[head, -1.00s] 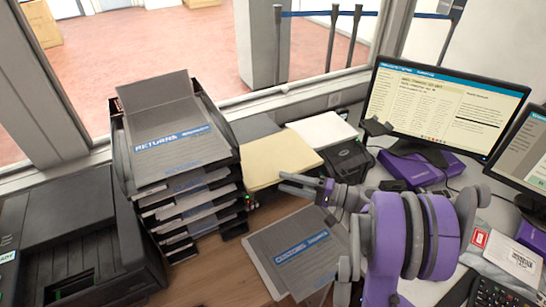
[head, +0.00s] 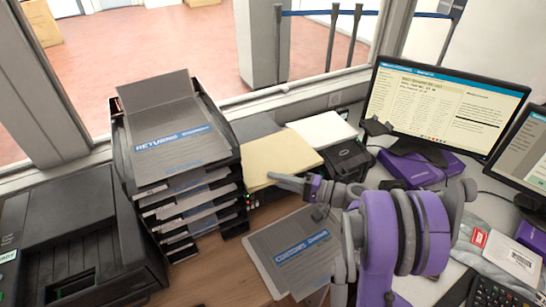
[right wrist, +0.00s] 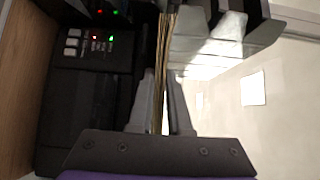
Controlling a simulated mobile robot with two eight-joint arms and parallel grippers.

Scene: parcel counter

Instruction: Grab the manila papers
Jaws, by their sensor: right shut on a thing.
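The manila papers (head: 280,160) are a pale yellow stack lying on a dark device at the back middle of the counter, right of the dark letter trays. My right gripper (head: 276,178) is at the near edge of the stack. In the right wrist view the fingers (right wrist: 162,85) are shut on the papers, seen edge-on as a thin tan band (right wrist: 162,50) running between them. In the head view, my right arm hides part of the counter in front. My left gripper is not in view.
The tray stack (head: 190,200) holds a grey returns folder on top. White paper (head: 322,130) lies behind the manila stack. A grey customs folder (head: 290,250) lies on the counter in front. A monitor (head: 445,110) stands to the right.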

